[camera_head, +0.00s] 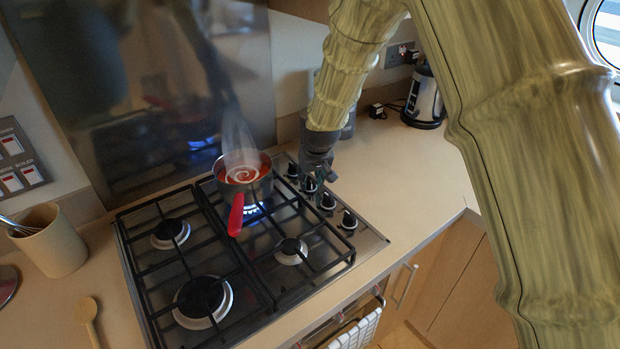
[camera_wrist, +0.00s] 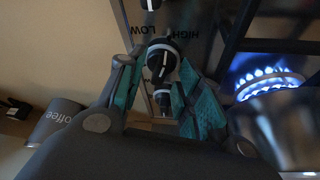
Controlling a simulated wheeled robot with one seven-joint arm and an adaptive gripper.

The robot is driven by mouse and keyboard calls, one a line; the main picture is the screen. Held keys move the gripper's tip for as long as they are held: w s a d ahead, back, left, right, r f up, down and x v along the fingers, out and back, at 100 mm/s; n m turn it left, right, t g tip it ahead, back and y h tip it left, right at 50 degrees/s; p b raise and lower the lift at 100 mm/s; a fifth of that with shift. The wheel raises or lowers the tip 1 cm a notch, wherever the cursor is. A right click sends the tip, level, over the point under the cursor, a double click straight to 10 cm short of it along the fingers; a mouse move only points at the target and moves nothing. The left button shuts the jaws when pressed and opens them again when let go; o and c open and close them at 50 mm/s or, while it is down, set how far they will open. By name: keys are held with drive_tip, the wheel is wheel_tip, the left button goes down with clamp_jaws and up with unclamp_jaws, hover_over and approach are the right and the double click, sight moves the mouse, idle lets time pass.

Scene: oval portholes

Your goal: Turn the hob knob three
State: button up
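A row of black hob knobs with pale pointer lines runs along the right side of the hob. In the head view, one knob (camera_head: 310,185) is right by my gripper (camera_head: 318,178), and two others (camera_head: 328,201) (camera_head: 349,219) are nearer the front. In the wrist view, my gripper (camera_wrist: 161,75) is open, its teal-padded fingers on either side of a knob (camera_wrist: 162,57), with gaps visible. Another knob (camera_wrist: 163,99) shows lower between the fingers, and one (camera_wrist: 150,4) is cut by the top edge. HIGH and LOW are marked beside the knobs. I cannot read any knob number.
A steaming pot (camera_head: 246,187) with a red handle (camera_head: 236,214) stands over a lit blue flame (camera_wrist: 268,80), close left of my gripper. Black pan grates cover the hob. A grey coffee canister (camera_wrist: 55,120) and a kettle (camera_head: 424,97) stand behind. Counter to the right is clear.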

drive_tip(key=v, duration=1.1)
drive_tip(key=shift+s+r, duration=0.2)
drive_tip(key=shift+r, duration=0.1)
